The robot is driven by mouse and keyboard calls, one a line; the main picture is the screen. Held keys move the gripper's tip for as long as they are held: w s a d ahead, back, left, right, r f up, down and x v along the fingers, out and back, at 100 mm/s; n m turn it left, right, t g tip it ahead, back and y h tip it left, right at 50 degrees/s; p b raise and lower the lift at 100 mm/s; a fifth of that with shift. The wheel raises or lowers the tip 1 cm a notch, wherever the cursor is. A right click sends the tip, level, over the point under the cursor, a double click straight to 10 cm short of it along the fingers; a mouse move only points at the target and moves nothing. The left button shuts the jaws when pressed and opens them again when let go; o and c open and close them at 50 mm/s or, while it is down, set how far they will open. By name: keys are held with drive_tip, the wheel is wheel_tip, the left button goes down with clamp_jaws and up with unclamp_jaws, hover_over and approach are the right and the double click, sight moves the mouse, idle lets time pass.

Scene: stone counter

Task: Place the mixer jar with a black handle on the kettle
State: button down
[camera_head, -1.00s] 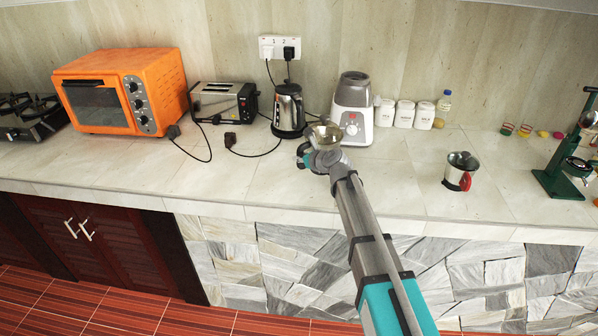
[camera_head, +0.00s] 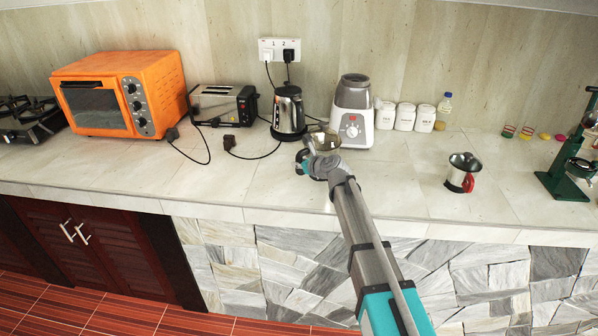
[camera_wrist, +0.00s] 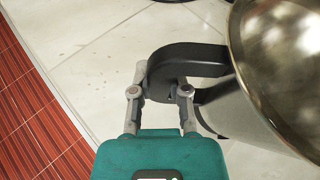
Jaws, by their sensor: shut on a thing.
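The mixer jar with a black handle (camera_wrist: 285,70) is a steel cup, tilted in the wrist view, with its black handle (camera_wrist: 190,62) between my gripper's fingers. My gripper (camera_wrist: 161,92) is shut on that handle. In the head view the jar (camera_head: 325,141) is partly hidden by my gripper (camera_head: 312,165), above the counter or on it; I cannot tell which. The kettle (camera_head: 287,112) is steel and black and stands upright on the counter behind and left of the jar. The jar appears apart from the kettle.
A white mixer base (camera_head: 352,112) stands behind right of my gripper, beside white canisters (camera_head: 405,117). A toaster (camera_head: 222,104) and orange oven (camera_head: 118,92) stand left. A red-handled jar (camera_head: 461,172) stands right. Cords (camera_head: 250,155) lie on the counter (camera_head: 260,190).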

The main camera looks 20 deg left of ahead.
drive_tip(key=shift+f+b, duration=0.55)
drive_tip(key=shift+f, duration=0.3)
drive_tip(key=c, duration=0.6)
unclamp_jaws()
drive_tip(key=shift+r, duration=0.1)
drive_tip(key=p+v, duration=0.4)
drive_tip(key=v, duration=0.8)
drive_tip(key=shift+d+p, duration=0.1)
drive_tip(key=shift+p, duration=0.25)
drive_tip(key=shift+d, duration=0.1)
